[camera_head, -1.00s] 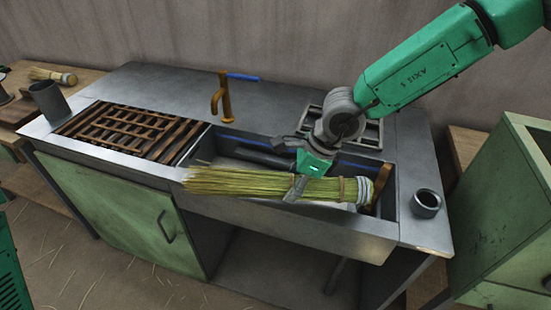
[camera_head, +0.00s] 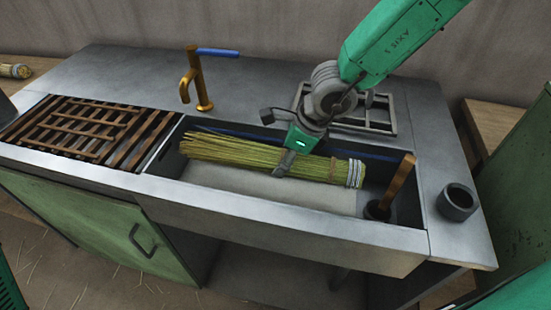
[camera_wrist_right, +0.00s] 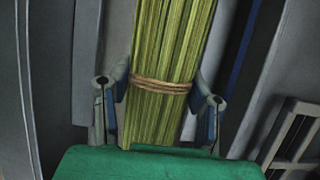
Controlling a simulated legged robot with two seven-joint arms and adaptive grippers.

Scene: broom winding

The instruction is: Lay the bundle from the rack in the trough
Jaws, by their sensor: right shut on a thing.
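The bundle (camera_head: 235,153) is a long sheaf of yellow-green straw with ties around it and a pale bound end at the right. It lies lengthwise within the outline of the trough (camera_head: 290,212), a grey metal basin in the counter. Whether it touches the trough floor I cannot tell. My right gripper (camera_head: 287,165) is shut around the bundle near its middle. In the right wrist view the two fingers stand on either side of the straw (camera_wrist_right: 172,45), by a brown tie. The rack (camera_head: 85,128), brown slats left of the trough, holds no bundle. My left gripper is not in view.
A brass tap (camera_head: 196,85) with a blue lever stands behind the trough. A brown-handled upright tool (camera_head: 396,187) stands in the trough's right end. A dark cup (camera_head: 457,202) is on the right counter. A grey grid frame (camera_head: 378,115) lies behind my gripper.

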